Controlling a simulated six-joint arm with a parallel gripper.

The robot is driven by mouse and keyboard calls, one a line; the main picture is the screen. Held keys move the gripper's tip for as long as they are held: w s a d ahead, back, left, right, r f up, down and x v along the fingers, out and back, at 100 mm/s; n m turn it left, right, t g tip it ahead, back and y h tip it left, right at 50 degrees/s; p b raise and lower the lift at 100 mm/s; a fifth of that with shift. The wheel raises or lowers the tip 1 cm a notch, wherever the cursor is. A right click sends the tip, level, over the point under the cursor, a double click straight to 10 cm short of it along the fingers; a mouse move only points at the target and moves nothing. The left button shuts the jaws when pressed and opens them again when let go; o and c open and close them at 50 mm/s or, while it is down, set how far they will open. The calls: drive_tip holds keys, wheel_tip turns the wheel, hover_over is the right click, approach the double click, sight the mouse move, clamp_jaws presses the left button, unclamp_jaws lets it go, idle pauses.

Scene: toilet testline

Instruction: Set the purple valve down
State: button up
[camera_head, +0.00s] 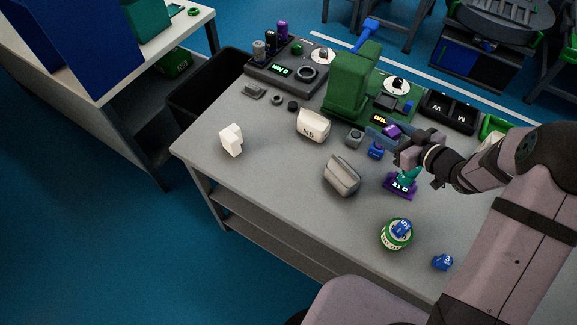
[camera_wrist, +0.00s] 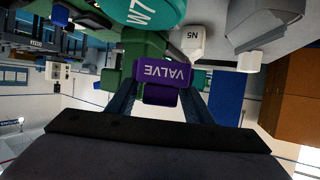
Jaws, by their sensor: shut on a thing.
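The purple valve (camera_head: 392,130) is in my gripper (camera_head: 384,137), above the grey table. In the wrist view the purple valve (camera_wrist: 163,75), lettered VALVE, sits between the two dark blue fingers of my gripper (camera_wrist: 162,90), which are shut on it. The lettering shows upside down there. Whether the valve touches anything below is hidden in both views.
A teal piece (camera_head: 409,175) on a purple display base (camera_head: 401,190) stands just below my gripper. A green machine (camera_head: 348,85) stands behind left.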

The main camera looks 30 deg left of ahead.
drive_tip(key=s+a+f+b, duration=0.1)
drive_tip(key=s+a+b, duration=0.1)
drive_tip(key=a, duration=0.6)
drive_tip(key=s+a+f+b, duration=0.1)
drive_tip(key=s+a+b, duration=0.2)
drive_tip(key=a, duration=0.4)
drive_tip(key=n+b, duration=0.1)
drive_tip(key=b, duration=0.3)
hover_over(263, 159)
drive_tip(key=shift+g+y, duration=0.4)
drive_tip(key=shift+f+p, duration=0.55)
drive_tip(key=shift+f, duration=4.85)
drive_tip(key=shift+f, duration=0.15)
drive_tip(key=o, duration=1.1)
